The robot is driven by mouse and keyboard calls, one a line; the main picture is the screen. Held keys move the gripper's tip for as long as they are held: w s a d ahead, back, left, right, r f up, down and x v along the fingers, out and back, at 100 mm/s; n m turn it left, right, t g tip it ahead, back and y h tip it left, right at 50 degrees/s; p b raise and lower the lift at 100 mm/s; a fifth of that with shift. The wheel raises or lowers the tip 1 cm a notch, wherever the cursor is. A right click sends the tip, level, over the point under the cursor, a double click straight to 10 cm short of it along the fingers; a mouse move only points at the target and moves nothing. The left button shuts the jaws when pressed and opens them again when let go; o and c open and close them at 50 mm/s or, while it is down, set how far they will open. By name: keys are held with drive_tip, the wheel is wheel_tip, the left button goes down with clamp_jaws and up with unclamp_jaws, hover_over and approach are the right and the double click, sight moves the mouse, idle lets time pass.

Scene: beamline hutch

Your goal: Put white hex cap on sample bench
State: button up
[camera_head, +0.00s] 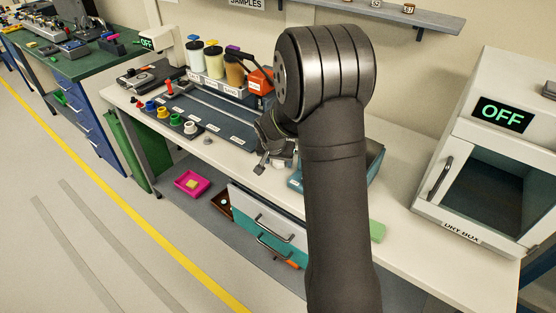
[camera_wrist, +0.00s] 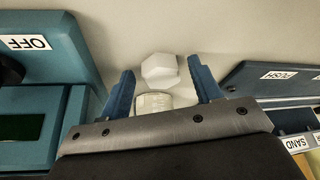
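A white hex cap (camera_wrist: 160,70) shows in the wrist view just beyond the gap between my fingertips. A pale, short cylinder with faint marks (camera_wrist: 153,103) shows between the fingers, nearer the palm. I cannot tell whether the cap rests on it. My gripper (camera_wrist: 161,85) is open, with clear gaps between its blue fingers and both white things. In the head view my gripper (camera_head: 269,152) is low over the pale sample bench (camera_head: 400,205), partly hidden by my arm. I cannot make out the hex cap between the fingers there.
A dark tray (camera_head: 205,112) with several coloured caps and labels lies left of my gripper. A small greyish piece (camera_head: 208,141) sits near the bench's front edge. A blue device labelled OFF (camera_wrist: 75,60) is close beside the gripper. A dry box (camera_head: 490,150) stands at right.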

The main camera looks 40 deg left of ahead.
sight(278, 163)
drive_tip(key=shift+r, duration=0.25)
drive_tip(key=v, duration=1.2)
drive_tip(key=shift+f, duration=0.15)
drive_tip(key=x, duration=1.2)
drive_tip(key=shift+f, duration=0.2)
wheel_tip(278, 163, up, 3)
drive_tip(key=shift+f, duration=0.2)
drive_tip(key=shift+r, duration=0.4)
